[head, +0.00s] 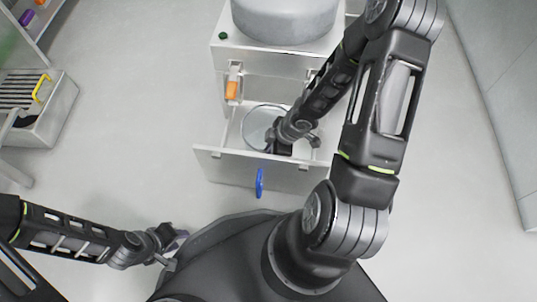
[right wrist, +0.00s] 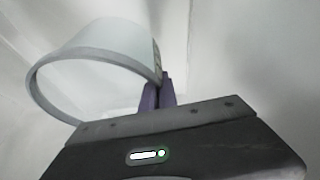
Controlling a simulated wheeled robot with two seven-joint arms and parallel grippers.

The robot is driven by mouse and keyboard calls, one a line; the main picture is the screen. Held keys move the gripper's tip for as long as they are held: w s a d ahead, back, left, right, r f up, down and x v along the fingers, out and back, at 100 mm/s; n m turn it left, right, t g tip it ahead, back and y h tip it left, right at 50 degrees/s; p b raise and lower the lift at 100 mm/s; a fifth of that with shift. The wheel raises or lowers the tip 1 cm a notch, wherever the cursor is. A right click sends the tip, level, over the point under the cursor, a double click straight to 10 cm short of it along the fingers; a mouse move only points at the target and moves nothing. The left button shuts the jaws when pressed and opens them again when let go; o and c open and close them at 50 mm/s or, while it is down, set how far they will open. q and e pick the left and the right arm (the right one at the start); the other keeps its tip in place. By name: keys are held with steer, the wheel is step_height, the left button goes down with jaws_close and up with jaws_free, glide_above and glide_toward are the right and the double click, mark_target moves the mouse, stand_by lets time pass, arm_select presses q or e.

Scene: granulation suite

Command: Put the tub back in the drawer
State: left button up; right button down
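The tub (head: 252,125) is a pale, round, open vessel inside the pulled-out white drawer (head: 210,160) in the head view. My right arm reaches down over the drawer and partly hides the tub. In the right wrist view the tub (right wrist: 95,60) appears tilted, with a grey rim. The purple fingers of my right gripper (right wrist: 157,93) are close together at the tub's edge and look shut on its wall. Whether the tub rests on the drawer floor is not clear. My left gripper (head: 173,246) is apart from the drawer at the lower left, fingers spread and empty.
The drawer front has a blue handle (head: 260,183). An orange handle (head: 232,90) is on the cabinet behind. A large grey drum (head: 284,18) stands on the cabinet top. A grey bin (head: 45,115) stands at left. Open floor lies between.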

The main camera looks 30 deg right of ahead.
steer(key=c, duration=2.1)
jaws_free()
steer(key=o, duration=0.4)
arm_select(q)
steer(key=shift+r, duration=0.15)
arm_select(e)
steer(key=shift+r, duration=0.15)
